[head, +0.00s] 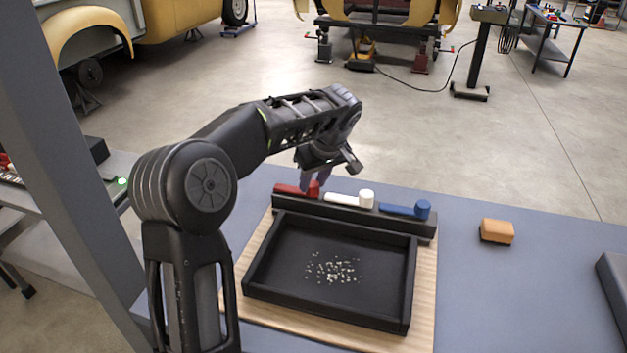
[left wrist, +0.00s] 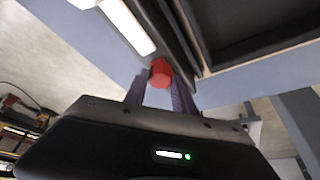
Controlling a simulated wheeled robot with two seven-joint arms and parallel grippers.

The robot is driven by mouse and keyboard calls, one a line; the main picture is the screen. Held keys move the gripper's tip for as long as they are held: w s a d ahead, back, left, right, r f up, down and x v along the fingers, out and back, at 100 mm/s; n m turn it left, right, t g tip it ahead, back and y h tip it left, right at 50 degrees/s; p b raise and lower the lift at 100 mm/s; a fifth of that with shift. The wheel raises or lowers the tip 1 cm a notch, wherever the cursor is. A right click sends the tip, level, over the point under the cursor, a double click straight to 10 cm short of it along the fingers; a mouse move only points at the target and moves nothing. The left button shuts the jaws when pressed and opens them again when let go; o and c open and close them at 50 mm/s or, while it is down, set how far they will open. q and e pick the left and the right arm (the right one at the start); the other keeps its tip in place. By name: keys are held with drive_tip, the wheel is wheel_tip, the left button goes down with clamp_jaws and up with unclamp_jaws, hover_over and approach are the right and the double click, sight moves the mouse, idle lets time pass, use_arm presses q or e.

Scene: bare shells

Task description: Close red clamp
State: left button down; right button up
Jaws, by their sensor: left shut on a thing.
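The red clamp (head: 289,189) is the leftmost of three on the black ledge behind a shallow black tray. Its bar lies flat along the ledge, with the knob at its right end. My left gripper (head: 313,181) reaches down to that knob from behind and hides part of it. In the left wrist view the red knob (left wrist: 160,71) sits between the two purple-grey fingers, which are shut on it. The clamp's red bar is hard to make out there. My right gripper is not in view.
A white clamp (head: 343,200) and a blue clamp (head: 397,209) lie to the right on the same ledge. The tray (head: 327,307) holds small pale bits and rests on a wooden board (head: 424,290). An orange-brown block (head: 497,231) stands on the blue-grey table, with clear room around it.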

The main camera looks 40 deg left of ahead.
use_arm(q)
drive_tip(key=shift+n, duration=0.3)
drive_tip(key=shift+w+d+n+g, duration=0.15)
drive_tip(key=shift+n+g, duration=0.45)
drive_tip(key=shift+n, duration=0.6)
drive_tip(key=n, duration=0.1)
drive_tip(key=n+g+p, duration=0.1)
drive_tip(key=shift+r+n, duration=0.25)
drive_tip(key=shift+n, duration=0.05)
drive_tip(key=n+g+p, duration=0.1)
drive_tip(key=n+p, duration=0.1)
drive_tip(key=p, duration=0.2)
drive_tip(key=n+g+p, duration=0.1)
drive_tip(key=n+p, duration=0.2)
drive_tip(key=p, duration=0.2)
drive_tip(key=n+g+p, duration=0.1)
drive_tip(key=n+p, duration=0.2)
drive_tip(key=p, duration=0.2)
drive_tip(key=shift+w+a+r+h, duration=0.1)
drive_tip(key=shift+w+a+h, duration=0.1)
drive_tip(key=shift+h, duration=0.2)
drive_tip(key=shift+f+n+h+p, duration=0.3)
drive_tip(key=shift+n+p, duration=0.5)
drive_tip(key=shift+p, duration=0.05)
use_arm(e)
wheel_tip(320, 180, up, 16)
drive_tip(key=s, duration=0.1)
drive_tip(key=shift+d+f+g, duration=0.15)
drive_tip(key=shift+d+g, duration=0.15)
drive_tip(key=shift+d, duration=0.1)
